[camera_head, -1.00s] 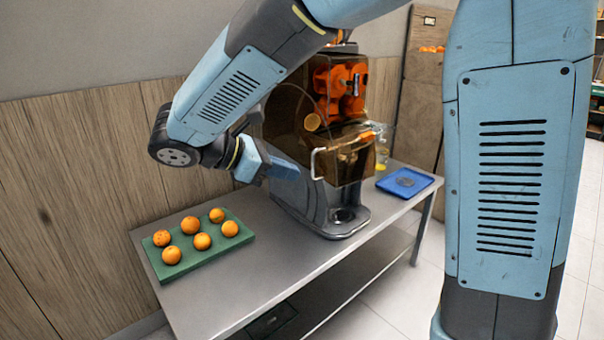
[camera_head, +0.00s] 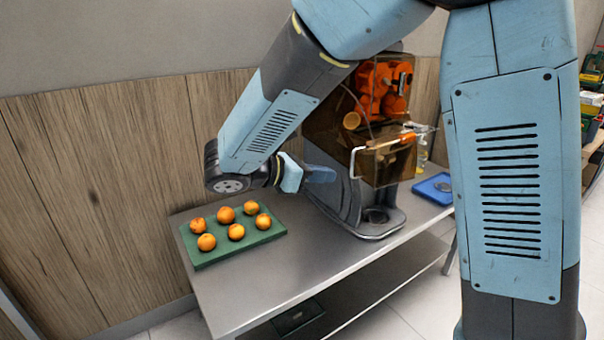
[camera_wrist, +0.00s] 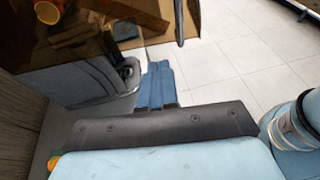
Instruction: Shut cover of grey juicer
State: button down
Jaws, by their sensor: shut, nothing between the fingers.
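The grey juicer (camera_head: 340,203) stands on the metal table, with its translucent amber-brown cover (camera_head: 392,166) around the orange works. A pale handle (camera_head: 356,163) sits on the cover's front-left edge. My arm hides part of the juicer's left side, and I cannot tell how far open the cover is. My gripper (camera_head: 328,174) is shut and empty, beside the juicer's lower left side, below the handle. I cannot tell whether it touches the body. In the wrist view the gripper (camera_wrist: 160,72) points past the grey body (camera_wrist: 112,95), with the cover (camera_wrist: 100,50) at the upper left.
A green board (camera_head: 212,258) with several oranges (camera_head: 236,231) lies at the table's left end. A blue tray (camera_head: 436,188) lies right of the juicer. The metal table (camera_head: 262,278) is bare in front. A wooden panelled wall (camera_head: 90,200) stands behind.

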aim_at(355, 172)
jog(key=shift+r+x, duration=0.2)
jog(key=shift+x, duration=0.65)
jog(key=shift+r+x, duration=0.15)
jog(key=shift+x, duration=0.65)
jog(key=shift+r+x, duration=0.2)
jog(key=shift+x, duration=0.65)
jog(key=shift+d, duration=0.15)
